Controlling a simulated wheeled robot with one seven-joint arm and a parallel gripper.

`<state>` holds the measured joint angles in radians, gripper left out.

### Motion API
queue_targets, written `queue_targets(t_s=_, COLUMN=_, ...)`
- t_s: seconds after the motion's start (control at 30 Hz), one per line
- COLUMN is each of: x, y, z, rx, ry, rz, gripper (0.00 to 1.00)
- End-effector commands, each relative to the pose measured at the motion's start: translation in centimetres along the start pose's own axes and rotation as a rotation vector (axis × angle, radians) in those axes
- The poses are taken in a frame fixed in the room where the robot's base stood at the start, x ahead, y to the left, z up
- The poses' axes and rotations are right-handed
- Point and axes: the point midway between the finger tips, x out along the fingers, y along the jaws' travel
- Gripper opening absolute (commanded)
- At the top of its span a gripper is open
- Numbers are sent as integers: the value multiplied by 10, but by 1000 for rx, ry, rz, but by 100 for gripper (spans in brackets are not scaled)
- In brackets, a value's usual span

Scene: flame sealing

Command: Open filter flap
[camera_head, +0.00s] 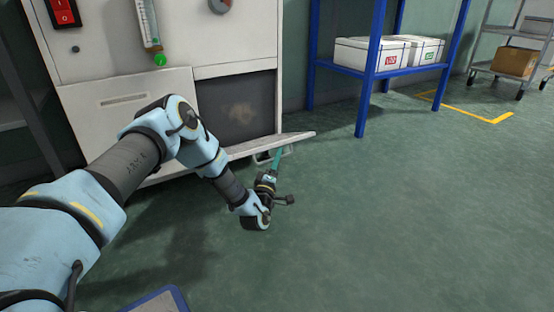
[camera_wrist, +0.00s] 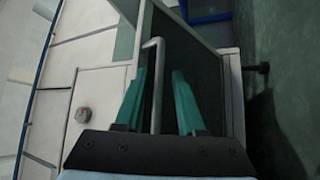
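The filter flap (camera_head: 298,138) is a pale panel at the bottom of the white cabinet. It is swung down and out, and the dark recess (camera_head: 235,108) above it is exposed. The flap's metal handle (camera_head: 289,152) hangs at its underside. My gripper (camera_head: 278,153) is low in front of the cabinet, reaching up to the handle. In the wrist view my gripper (camera_wrist: 159,75) has its two teal fingers apart, with the bent handle rod (camera_wrist: 157,88) between them. Gaps show on both sides of the rod. My arm hides part of the cabinet front.
The cabinet carries a red switch (camera_head: 62,13), a tube gauge (camera_head: 149,22) with a green knob and a dial. A blue shelf (camera_head: 362,72) with white boxes (camera_head: 372,54) stands at the back right. A cart (camera_head: 510,71) is farther right. The green floor to the right is clear.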

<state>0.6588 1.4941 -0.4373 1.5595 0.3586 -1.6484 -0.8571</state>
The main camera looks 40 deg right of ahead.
Motion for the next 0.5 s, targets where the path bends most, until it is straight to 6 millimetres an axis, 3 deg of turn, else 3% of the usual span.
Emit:
queue_targets(t_s=0.17, x=-8, y=2, z=-1, rx=0, ry=0, rz=0, gripper=42)
queue_targets(t_s=0.5, x=-72, y=3, z=0, rx=-2, ry=-2, rz=-3, gripper=42)
